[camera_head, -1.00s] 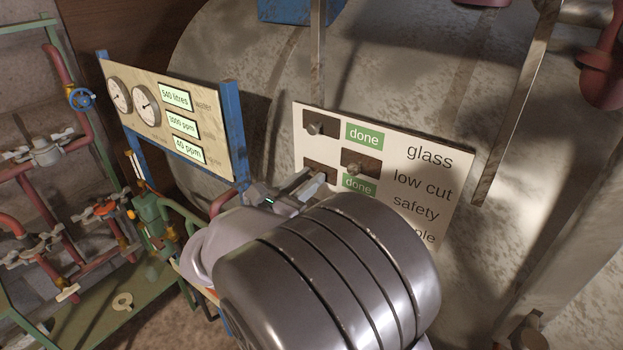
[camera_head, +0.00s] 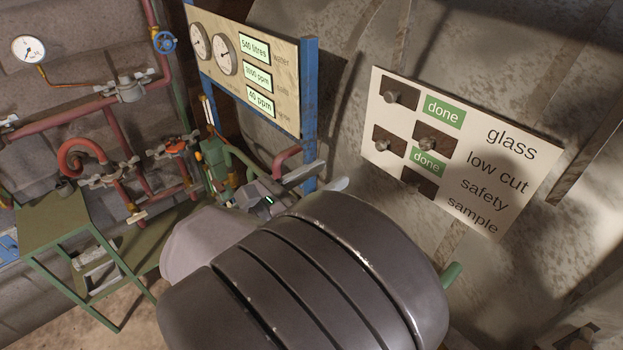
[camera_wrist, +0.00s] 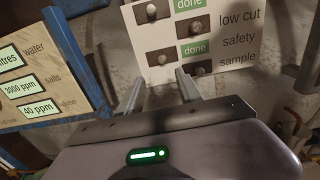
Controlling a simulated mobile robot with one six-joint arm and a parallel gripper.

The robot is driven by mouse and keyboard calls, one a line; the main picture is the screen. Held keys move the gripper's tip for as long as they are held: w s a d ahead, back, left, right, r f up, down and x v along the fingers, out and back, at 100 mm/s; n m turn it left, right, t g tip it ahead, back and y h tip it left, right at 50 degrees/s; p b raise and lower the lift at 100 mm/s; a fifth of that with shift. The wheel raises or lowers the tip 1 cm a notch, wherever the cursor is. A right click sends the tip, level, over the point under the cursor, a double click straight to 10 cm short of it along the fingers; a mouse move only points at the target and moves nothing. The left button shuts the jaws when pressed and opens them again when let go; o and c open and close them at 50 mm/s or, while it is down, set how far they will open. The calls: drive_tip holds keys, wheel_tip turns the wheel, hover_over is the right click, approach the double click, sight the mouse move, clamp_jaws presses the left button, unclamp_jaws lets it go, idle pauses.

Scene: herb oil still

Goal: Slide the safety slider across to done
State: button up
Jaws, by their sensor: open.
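The white slider panel (camera_head: 470,135) stands on the grey tank, with rows labelled glass, low cut, safety and sample. In the safety row, the safety slider's round knob (camera_head: 381,145) sits at the left in a dark slot, with a green "done" sign (camera_head: 428,162) uncovered to its right. The knob also shows in the wrist view (camera_wrist: 161,58). My gripper (camera_head: 330,175) is open and empty, left of and below the panel, apart from it. Its two fingers (camera_wrist: 158,82) point toward the panel's lower edge in the wrist view. My arm hides part of the scene below.
The glass knob (camera_head: 391,97) is left beside its own "done" sign. The low cut knob (camera_head: 432,143) and sample slot (camera_head: 418,185) sit further right. A gauge board (camera_head: 245,70) on blue posts stands left of the panel. Red pipes and valves (camera_head: 125,90) fill the left.

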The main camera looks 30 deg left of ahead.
drive_tip(key=v, duration=0.3)
drive_tip(key=shift+s+a, duration=0.1)
drive_tip(key=shift+s, duration=0.3)
drive_tip(key=d+f+m+g+h+b, duration=0.1)
drive_tip(key=d+f+m+g+b, duration=0.3)
drive_tip(key=d, duration=0.5)
drive_tip(key=w+d+f+m+g+h+b, duration=0.15)
drive_tip(key=d+m+g, duration=0.3)
drive_tip(key=d, duration=0.45)
drive_tip(key=d+f+m+g+b, duration=0.25)
drive_tip(key=d+f+m, duration=0.2)
drive_tip(key=d, duration=0.45)
drive_tip(key=s+d+f+m+y+b, duration=0.2)
drive_tip(key=s+f+m+y+b, duration=0.2)
drive_tip(key=m, duration=0.7)
drive_tip(key=s+d+f+m+y+b, duration=0.3)
drive_tip(key=s+f+m+y+b, duration=0.1)
drive_tip(key=m, duration=0.8)
drive_tip(key=s+y+b, duration=0.1)
drive_tip(key=s+y, duration=0.1)
drive_tip(key=s, duration=0.1)
drive_tip(key=shift+d+f+m, duration=0.3)
